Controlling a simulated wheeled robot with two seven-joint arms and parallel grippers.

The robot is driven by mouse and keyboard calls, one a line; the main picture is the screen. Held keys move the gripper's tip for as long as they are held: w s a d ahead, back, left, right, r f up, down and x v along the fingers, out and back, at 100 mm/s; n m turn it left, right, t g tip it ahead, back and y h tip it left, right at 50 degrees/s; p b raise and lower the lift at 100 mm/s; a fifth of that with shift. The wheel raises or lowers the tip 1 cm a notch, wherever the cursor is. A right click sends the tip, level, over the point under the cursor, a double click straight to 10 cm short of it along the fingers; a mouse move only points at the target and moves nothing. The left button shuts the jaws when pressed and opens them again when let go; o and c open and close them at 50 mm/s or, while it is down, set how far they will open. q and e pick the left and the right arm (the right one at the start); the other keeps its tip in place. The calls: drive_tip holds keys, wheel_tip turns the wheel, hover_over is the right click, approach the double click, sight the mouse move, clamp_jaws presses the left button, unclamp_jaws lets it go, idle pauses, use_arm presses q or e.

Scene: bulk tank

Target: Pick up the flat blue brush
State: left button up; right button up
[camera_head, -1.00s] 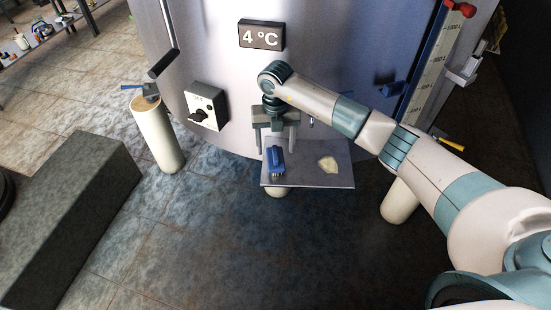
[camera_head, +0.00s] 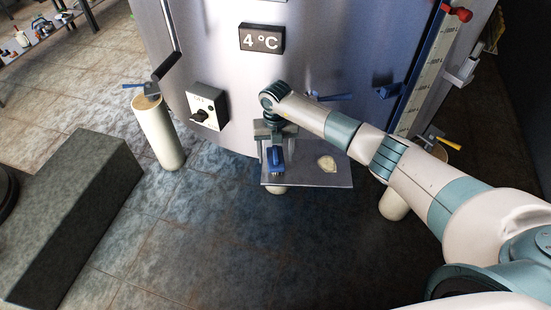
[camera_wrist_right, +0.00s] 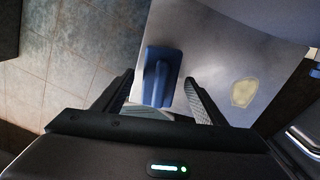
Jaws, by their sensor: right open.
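The flat blue brush (camera_head: 275,158) lies on a small grey metal shelf (camera_head: 325,177) at the front of the tank. My right gripper (camera_head: 269,146) is at the shelf, just behind and above the brush in the head view. In the right wrist view the brush (camera_wrist_right: 161,77) shows between the two open fingers of my right gripper (camera_wrist_right: 160,92), its lower end level with the fingertips. I cannot tell whether a finger touches it. My left gripper is not in view.
A pale yellowish patch (camera_head: 327,163) is on the shelf right of the brush. The steel tank (camera_head: 225,60) stands close behind, with a switch box (camera_head: 207,106) and valve handles. A dark block (camera_head: 80,200) is at the left; the floor in front is clear.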

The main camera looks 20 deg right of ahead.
sight(275, 152)
idle(0.3)
drive_tip(key=c, duration=1.3)
drive_tip(key=shift+o, duration=0.2)
wheel_tip(275, 152, up, 9)
drive_tip(key=b, duration=0.3)
drive_tip(key=shift+r, duration=0.5)
